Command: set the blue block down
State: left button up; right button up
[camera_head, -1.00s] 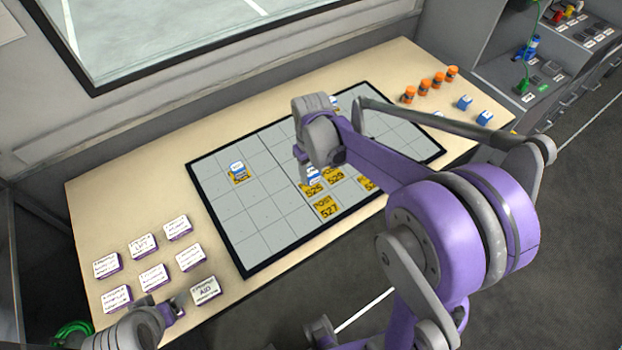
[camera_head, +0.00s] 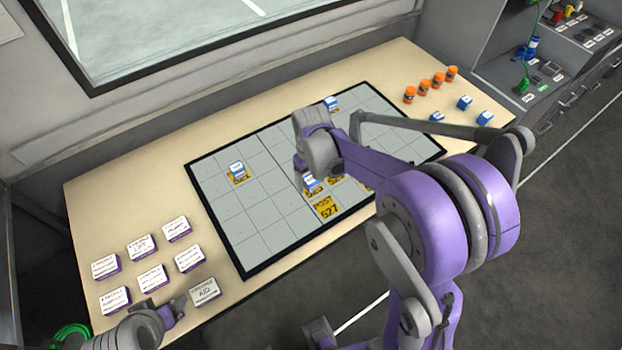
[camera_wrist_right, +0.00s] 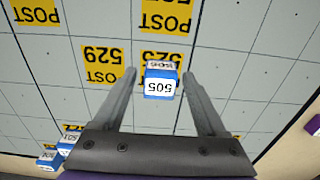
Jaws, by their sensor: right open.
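The blue block (camera_wrist_right: 161,84), with a white label reading 505, sits between the two fingers of my right gripper (camera_wrist_right: 157,90) in the right wrist view. The fingers are open, with a gap on each side of the block. A second small label shows just behind it, partly hidden. The block is at the yellow 525 post marker (camera_wrist_right: 162,56) on the gridded board. In the head view the block (camera_head: 310,184) shows just below my right gripper (camera_head: 303,166), whose fingers are mostly hidden. My left gripper (camera_head: 172,308) is at the lower left, near the white cards.
Other blue blocks stand on the board (camera_head: 237,171) and at its far edge (camera_head: 331,103). More blue blocks (camera_head: 464,103) and several orange cylinders (camera_head: 438,79) are at the table's right. The board's left part (camera_head: 250,215) is mostly clear.

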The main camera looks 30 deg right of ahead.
aim_at(311, 179)
jog(key=shift+r, duration=0.3)
notch_tip(311, 179, up, 11)
jog(key=p, duration=0.1)
jog(key=s+a+f+t, duration=0.2)
jog(key=s+a, duration=0.1)
jog(key=s, duration=0.4)
jog(key=s+a+f+m+t, duration=0.1)
jog(key=s+a+t, duration=0.2)
jog(key=s, duration=0.5)
jog(key=shift+s+a+f, duration=0.3)
jog(key=shift+a+f, duration=0.05)
jog(key=shift+a, duration=0.05)
